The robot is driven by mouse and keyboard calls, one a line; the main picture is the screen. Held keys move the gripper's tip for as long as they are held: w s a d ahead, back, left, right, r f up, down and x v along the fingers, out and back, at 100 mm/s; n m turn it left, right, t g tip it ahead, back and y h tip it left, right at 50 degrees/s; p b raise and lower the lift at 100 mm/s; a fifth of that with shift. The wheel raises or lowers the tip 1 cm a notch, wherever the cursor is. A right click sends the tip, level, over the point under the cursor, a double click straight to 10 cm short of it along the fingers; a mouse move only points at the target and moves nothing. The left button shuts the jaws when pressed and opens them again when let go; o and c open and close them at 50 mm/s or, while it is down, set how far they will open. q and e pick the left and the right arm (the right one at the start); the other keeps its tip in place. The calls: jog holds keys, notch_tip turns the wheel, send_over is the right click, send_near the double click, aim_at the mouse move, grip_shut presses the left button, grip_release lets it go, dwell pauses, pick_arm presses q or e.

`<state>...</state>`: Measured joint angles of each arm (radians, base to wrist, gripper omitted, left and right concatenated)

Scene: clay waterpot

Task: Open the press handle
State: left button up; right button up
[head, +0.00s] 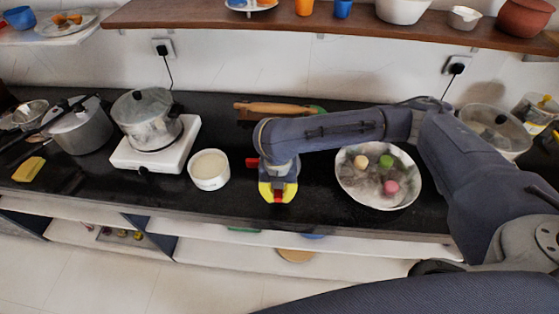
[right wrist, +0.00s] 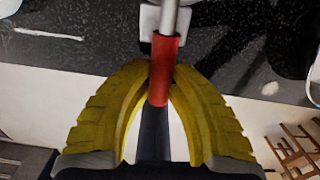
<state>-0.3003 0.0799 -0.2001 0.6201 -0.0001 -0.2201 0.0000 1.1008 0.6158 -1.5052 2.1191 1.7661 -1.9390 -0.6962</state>
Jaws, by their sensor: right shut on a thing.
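The press handle shows in the right wrist view as a red grip (right wrist: 164,65) on a metal rod that runs up out of the picture. My right gripper (right wrist: 160,82) has its two yellow fingers closed on the sides of this red grip. In the head view my right gripper (head: 277,190) is over the front part of the black counter, and a bit of red handle (head: 278,197) shows between the yellow fingers. Another small red part (head: 252,162) shows just left of my wrist. Most of the press is hidden under my right arm. My left gripper is not in view.
The black counter (head: 225,215) holds a white bowl (head: 209,169) to the left and a wide metal pan (head: 350,190) with coloured items to the right. A pot (head: 147,115) stands on a white stove (head: 125,158). A rolling pin (head: 275,108) lies behind my arm.

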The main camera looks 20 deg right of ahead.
dwell(0.6)
jog(key=shift+w+d+r, duration=0.1)
jog(key=shift+w+r, duration=0.1)
jog(key=shift+r, duration=0.7)
jog(key=shift+w+d+r, duration=0.1)
jog(key=shift+w+r, duration=0.1)
jog(key=shift+r, duration=0.65)
jog(key=shift+r, duration=0.1)
jog(key=shift+w+d+r, duration=0.1)
jog(key=shift+w+r, duration=0.25)
jog(key=shift+r, duration=0.45)
jog(key=shift+w+d+r, duration=0.1)
jog(key=shift+w+r, duration=0.2)
jog(key=shift+r, duration=0.5)
jog(key=shift+c, duration=0.5)
jog(key=shift+r, duration=0.15)
jog(key=shift+w+d+r, duration=0.15)
jog(key=shift+w+r, duration=0.3)
jog(key=shift+r, duration=0.25)
jog(key=shift+w+d+r, duration=0.1)
jog(key=shift+w+r, duration=0.3)
jog(key=shift+r, duration=0.3)
grip_shut()
